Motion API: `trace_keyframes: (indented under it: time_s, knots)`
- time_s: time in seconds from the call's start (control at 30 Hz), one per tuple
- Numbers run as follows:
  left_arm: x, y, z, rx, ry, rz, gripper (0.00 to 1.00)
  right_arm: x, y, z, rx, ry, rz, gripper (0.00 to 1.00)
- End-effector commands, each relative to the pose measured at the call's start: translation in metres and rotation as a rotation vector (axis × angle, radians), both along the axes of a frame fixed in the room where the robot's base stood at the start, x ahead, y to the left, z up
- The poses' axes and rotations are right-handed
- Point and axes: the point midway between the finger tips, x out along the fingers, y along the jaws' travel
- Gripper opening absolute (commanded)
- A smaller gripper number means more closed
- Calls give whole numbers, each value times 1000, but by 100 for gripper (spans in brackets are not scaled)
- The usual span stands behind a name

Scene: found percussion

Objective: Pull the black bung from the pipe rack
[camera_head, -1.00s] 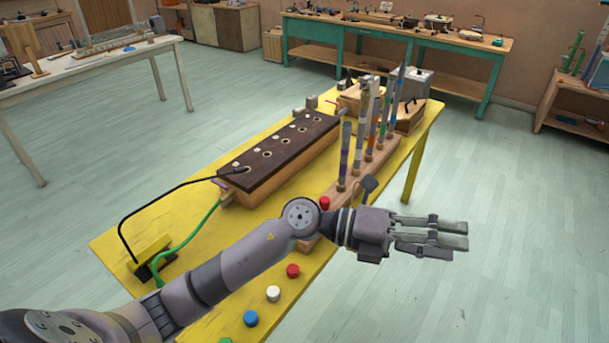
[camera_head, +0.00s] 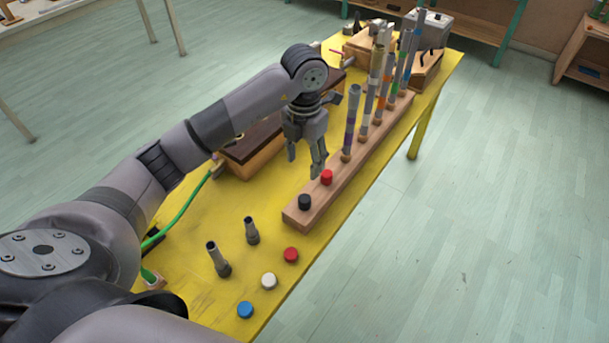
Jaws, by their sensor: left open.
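The black bung (camera_head: 304,202) sits upright in the near end of the wooden pipe rack (camera_head: 307,217). A red bung (camera_head: 327,177) sits just beyond it in the same rack. Several banded pipes, such as a purple-banded one (camera_head: 350,128), stand in the rack farther back. My left gripper (camera_head: 305,172) points down with its fingers apart and empty. In the picture it is above and slightly left of the black bung, close to the red one; its exact height is unclear. My right gripper is not in view.
Two short grey tubes (camera_head: 218,260) stand on the yellow table (camera_head: 200,290). Loose red (camera_head: 290,255), white (camera_head: 268,281) and blue (camera_head: 245,310) caps lie near its front edge. A dark-topped wooden box (camera_head: 248,160) is behind my arm. A green cable (camera_head: 180,215) runs at left.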

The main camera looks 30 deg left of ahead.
Motion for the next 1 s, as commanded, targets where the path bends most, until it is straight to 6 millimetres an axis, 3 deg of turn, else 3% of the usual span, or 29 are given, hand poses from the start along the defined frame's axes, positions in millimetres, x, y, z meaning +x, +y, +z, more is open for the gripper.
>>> trace_keyframes:
  time_s: [0.1,0.2,0.27,0.37,0.5,0.63,0.8,1.0]
  knots:
    - [-2,0,-22,0,7,1,50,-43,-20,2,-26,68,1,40]
    - [-2,0,-42,0,6,1,50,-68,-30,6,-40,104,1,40]
    - [-2,0,-54,-1,6,1,50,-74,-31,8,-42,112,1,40]
    - [-2,0,-74,-1,6,1,50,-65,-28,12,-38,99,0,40]
    - [-3,-1,-102,-1,6,1,50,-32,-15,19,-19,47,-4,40]
    - [-2,-1,-125,-2,4,1,50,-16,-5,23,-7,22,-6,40]
    - [-1,-1,-146,-2,2,0,50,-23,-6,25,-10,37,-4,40]
    - [-1,0,-156,-2,1,-1,50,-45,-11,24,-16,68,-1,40]
